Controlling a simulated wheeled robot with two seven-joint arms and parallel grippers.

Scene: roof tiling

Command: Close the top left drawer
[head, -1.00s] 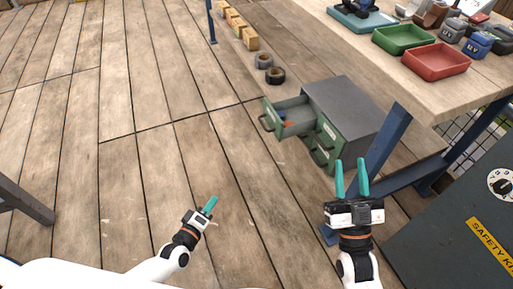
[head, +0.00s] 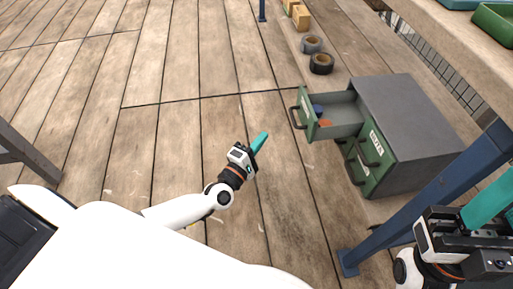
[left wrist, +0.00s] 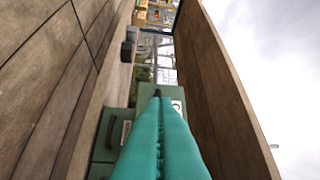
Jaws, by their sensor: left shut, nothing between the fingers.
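The other drawer fronts (head: 372,150) look shut. My left gripper (head: 260,142) is shut and empty, left of the open drawer's front and apart from it. In the left wrist view its teal fingers (left wrist: 159,110) are together, partly hiding the green drawer fronts (left wrist: 112,140). My right gripper (head: 488,205) is cut off at the right edge.
A blue table leg (head: 430,200) slants in front of the cabinet, near my right arm. The wooden tabletop (head: 460,45) overhangs at upper right. Two tape rolls (head: 321,63) lie behind the drawer.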

